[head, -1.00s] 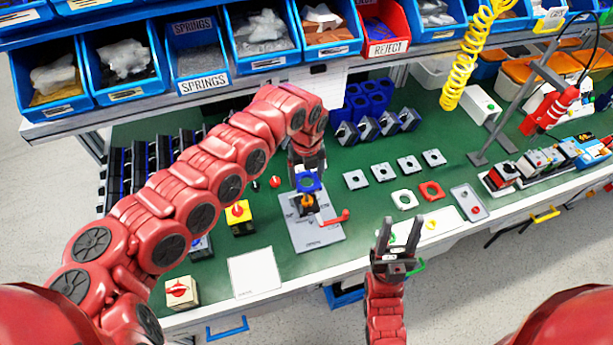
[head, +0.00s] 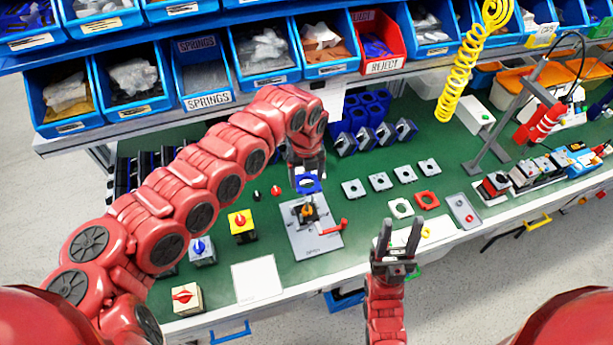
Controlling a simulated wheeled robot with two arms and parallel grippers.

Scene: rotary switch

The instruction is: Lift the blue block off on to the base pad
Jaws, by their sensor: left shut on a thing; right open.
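The blue block (head: 308,184) is a flat blue piece with a round hole, seen in the head view near the middle of the bench. My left gripper (head: 306,173) is shut on it and holds it just above a black and orange mechanism (head: 309,211) on a grey plate (head: 322,243). The fingertips are partly hidden by the wrist and the block. A plain white square (head: 257,281) lies on the bench to the lower left; I cannot tell whether it or part of the grey plate is the base pad. My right gripper (head: 402,230) is open and empty in front of the bench.
A red-handled clamp (head: 335,226) is on the plate's right side. Yellow (head: 242,227), blue-knobbed (head: 201,251) and red-knobbed (head: 186,298) switches stand to the left. Bins line the back.

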